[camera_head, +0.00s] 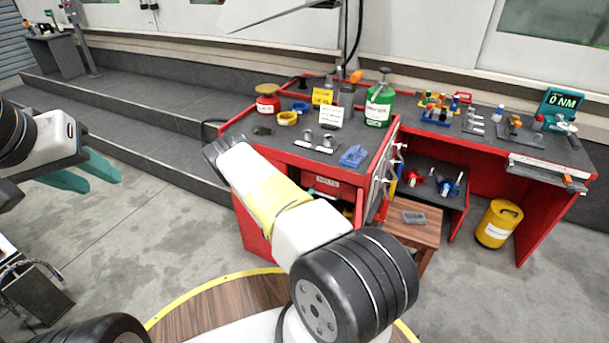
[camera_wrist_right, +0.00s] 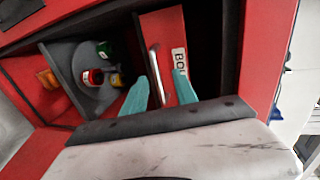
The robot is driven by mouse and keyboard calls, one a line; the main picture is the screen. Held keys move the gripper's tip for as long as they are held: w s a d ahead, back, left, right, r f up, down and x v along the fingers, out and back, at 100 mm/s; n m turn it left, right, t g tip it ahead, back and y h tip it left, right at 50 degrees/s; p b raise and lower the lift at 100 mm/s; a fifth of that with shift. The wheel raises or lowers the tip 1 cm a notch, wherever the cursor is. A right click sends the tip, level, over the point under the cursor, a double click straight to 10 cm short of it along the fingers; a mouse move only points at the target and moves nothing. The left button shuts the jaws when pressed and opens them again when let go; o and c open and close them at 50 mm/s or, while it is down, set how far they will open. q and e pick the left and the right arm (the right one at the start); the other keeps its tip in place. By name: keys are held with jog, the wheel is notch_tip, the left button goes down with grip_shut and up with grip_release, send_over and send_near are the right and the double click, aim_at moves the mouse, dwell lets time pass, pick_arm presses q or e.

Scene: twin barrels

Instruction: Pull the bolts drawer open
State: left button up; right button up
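The red drawer front with a white label (camera_head: 327,182) is under the top of the red cabinet in the head view. In the right wrist view the drawer front (camera_wrist_right: 172,35) shows a label starting "BO" and a pale bar handle (camera_wrist_right: 156,72). My right gripper (camera_wrist_right: 163,80) is open, its teal fingers on either side of the handle's line. I cannot tell whether they touch it. In the head view my right arm hides most of that gripper. My left gripper (camera_head: 108,170) is off to the left, open and empty, far from the cabinet.
The cabinet top (camera_head: 270,145) carries tape rolls, a green canister (camera_head: 379,105) and a blue part. A round grey tray with bottles (camera_wrist_right: 92,77) is beside the drawer in the wrist view. A yellow bucket (camera_head: 498,223) stands at right.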

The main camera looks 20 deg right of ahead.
aim_at(320, 194)
jog(key=shift+t, duration=0.3)
jog(key=w+d+f, duration=0.1)
jog(key=d, duration=0.1)
jog(key=w+d+f, duration=0.1)
jog(key=d, duration=0.1)
jog(key=w+d+f, duration=0.1)
jog(key=d, duration=0.1)
jog(key=shift+w+d, duration=0.4)
jog(key=shift+c, duration=0.2)
grip_shut()
dwell(0.9)
